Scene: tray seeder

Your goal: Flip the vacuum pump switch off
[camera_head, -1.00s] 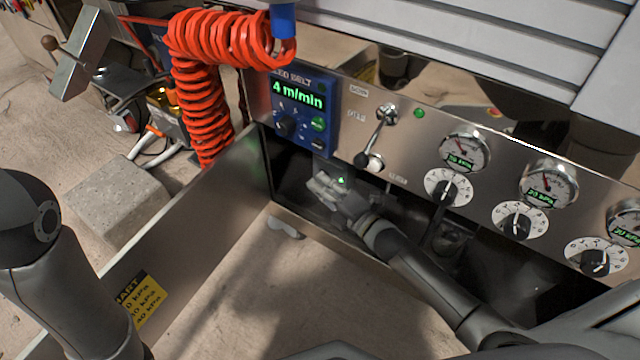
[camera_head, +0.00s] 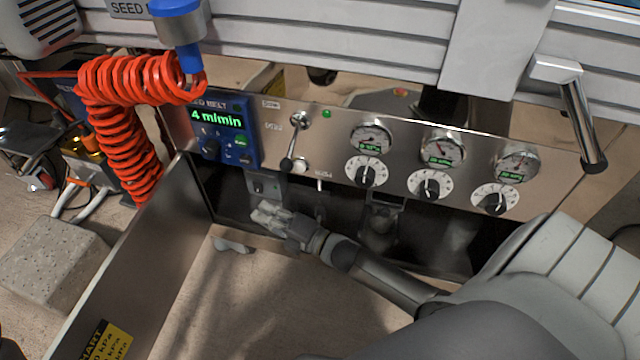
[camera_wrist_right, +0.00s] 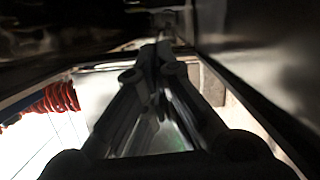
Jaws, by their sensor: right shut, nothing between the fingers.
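A small grey switch box (camera_head: 266,186) hangs just under the front panel, below the blue belt-speed unit. A small dark switch part shows on its face; I cannot read its position or any label. My right gripper (camera_head: 262,215) is shut and empty, its fingertips just below the box. I cannot tell whether they touch anything. In the right wrist view the closed fingers (camera_wrist_right: 156,60) point into a dark space under the panel. A long lever with a dark knob (camera_head: 289,155) hangs down on the panel above. My left gripper is out of view.
The steel panel (camera_head: 330,145) carries several gauges and dials at right and a green lamp (camera_head: 326,114). A red coiled hose (camera_head: 125,120) hangs at left. A steel side wall (camera_head: 125,265) stands left of my right gripper. A grey block (camera_head: 55,255) lies outside it.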

